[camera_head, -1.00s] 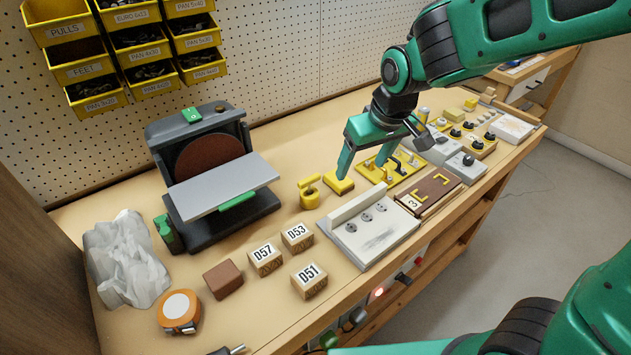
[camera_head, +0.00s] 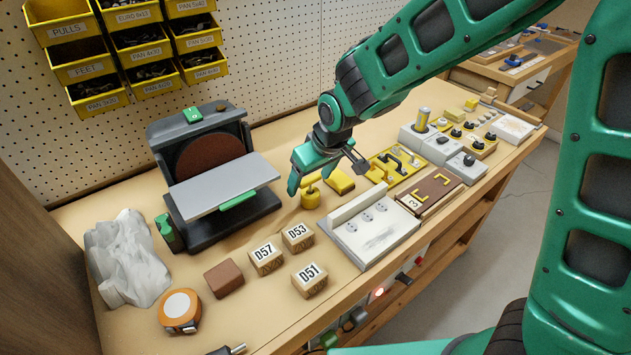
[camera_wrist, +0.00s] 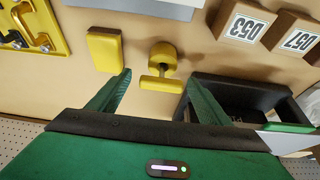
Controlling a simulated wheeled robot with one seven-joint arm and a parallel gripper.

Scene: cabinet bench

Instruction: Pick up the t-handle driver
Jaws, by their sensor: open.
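The t-handle driver appears to be the yellow piece (camera_head: 311,199) with a crossbar over a round base, standing on the bench right of the sander. In the wrist view its crossbar (camera_wrist: 160,84) and round base lie just beyond and between my fingertips. My gripper (camera_head: 326,176) is open and empty, above and close to the driver in the head view. In the wrist view both fingers of my gripper (camera_wrist: 157,77) are spread, one on each side of the crossbar. I cannot tell the exact height gap. The arm and gripper partly cover the bench behind.
A yellow block (camera_head: 341,182) lies close beside the driver. The sander (camera_head: 220,190) stands to the left. Wooden blocks (camera_head: 298,237) with labels and a grey panel with sockets (camera_head: 372,233) are in front. Yellow hook plate (camera_head: 396,166) is at right.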

